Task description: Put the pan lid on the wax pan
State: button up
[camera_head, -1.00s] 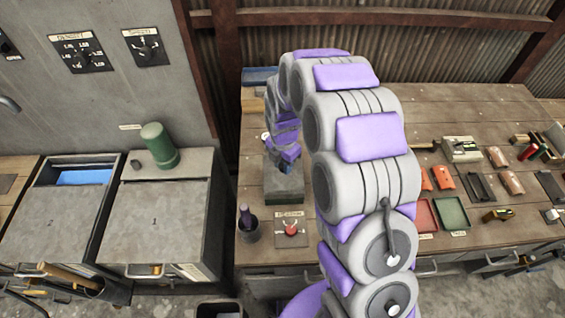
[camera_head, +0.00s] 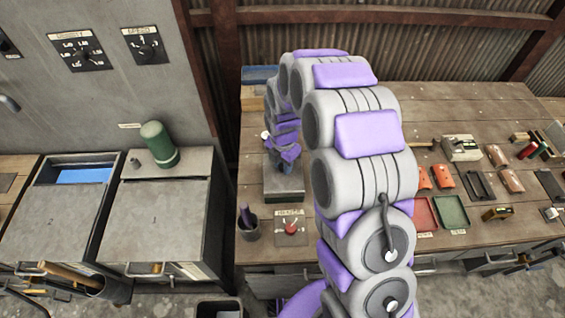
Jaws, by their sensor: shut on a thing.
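A grey, box-shaped pan (camera_head: 284,190), which looks like the wax pan, stands on the wooden bench left of my big arm segments. A flat grey top, which looks like the pan lid (camera_head: 272,178), shows at its upper side. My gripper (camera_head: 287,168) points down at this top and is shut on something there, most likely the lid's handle. The fingers and the handle are small and partly hidden by my purple wrist. I cannot tell whether the lid rests fully on the rim.
A dark cup (camera_head: 248,231) with a purple-handled tool and a red button plate (camera_head: 291,228) sit just in front. A green cylinder (camera_head: 159,144) stands on the left cabinet. Trays and several small parts fill the bench's right side.

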aim_at(282, 165)
jog(key=shift+f, duration=0.3)
dwell(0.5)
jog(key=o, duration=0.7)
jog(key=shift+o, duration=0.6)
jog(key=o, duration=0.5)
notch_tip(282, 165, up, 17)
jog(key=shift+a+r+p, duration=0.1)
jog(key=shift+p, duration=0.35)
